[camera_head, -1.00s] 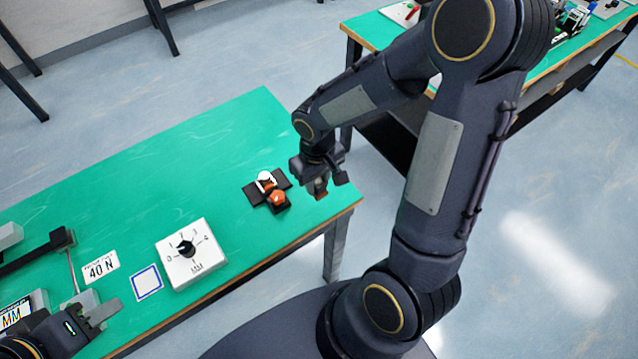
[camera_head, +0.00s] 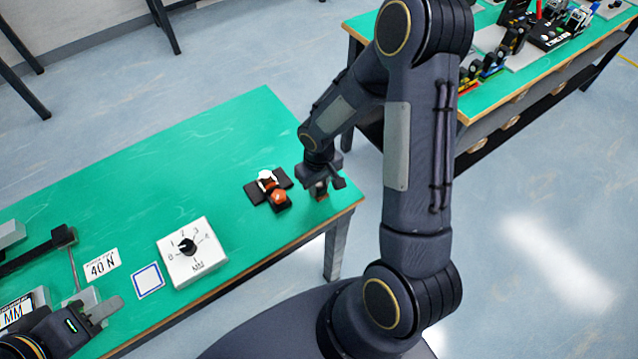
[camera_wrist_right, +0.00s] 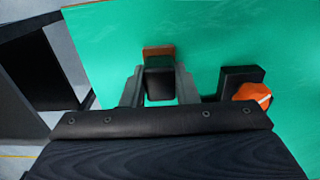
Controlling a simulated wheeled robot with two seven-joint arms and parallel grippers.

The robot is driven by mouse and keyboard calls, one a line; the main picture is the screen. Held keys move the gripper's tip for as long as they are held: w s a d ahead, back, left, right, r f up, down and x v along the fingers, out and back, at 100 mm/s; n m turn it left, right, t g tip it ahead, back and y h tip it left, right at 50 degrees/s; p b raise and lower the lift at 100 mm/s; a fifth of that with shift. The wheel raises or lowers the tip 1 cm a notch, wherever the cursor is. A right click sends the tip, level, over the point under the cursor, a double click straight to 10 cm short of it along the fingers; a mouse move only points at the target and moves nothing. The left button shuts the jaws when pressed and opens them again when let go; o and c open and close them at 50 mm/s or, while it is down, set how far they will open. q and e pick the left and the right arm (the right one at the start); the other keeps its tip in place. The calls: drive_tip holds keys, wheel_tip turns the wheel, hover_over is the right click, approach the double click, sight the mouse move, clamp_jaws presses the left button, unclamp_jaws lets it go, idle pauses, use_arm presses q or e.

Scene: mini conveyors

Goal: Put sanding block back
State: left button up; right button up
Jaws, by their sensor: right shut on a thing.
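The sanding block, a dark block with a brown base, is between the fingers of my right gripper (camera_head: 321,186) near the right end of the green table (camera_head: 190,165). In the right wrist view the sanding block (camera_wrist_right: 159,82) sits between the two grey fingers of the gripper (camera_wrist_right: 159,90), its brown edge beyond the black top. I cannot tell whether its base touches the table. My left gripper (camera_head: 98,308) is at the lower left, low over the front of the table; its opening is unclear.
A white dial box (camera_head: 196,262), a blue-framed square (camera_head: 148,281) and a "40 N" label (camera_head: 101,264) lie further left. The back middle of the table is clear.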

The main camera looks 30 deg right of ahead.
sight(319, 184)
drive_tip(key=o, duration=1)
drive_tip(key=shift+f, duration=0.1)
drive_tip(key=shift+o, duration=0.2)
wheel_tip(319, 184, up, 12)
drive_tip(key=s+a+r+m+t+y, duration=0.2)
drive_tip(key=s+a+r+t+y, duration=0.1)
drive_tip(key=s+r, duration=1)
drive_tip(key=s+a+t, duration=0.1)
drive_tip(key=s+t, duration=0.1)
drive_tip(key=s, duration=0.2)
drive_tip(key=shift+m+t+y+p, duration=0.3)
drive_tip(key=shift+y+p, duration=0.1)
drive_tip(key=shift+a, duration=0.1)
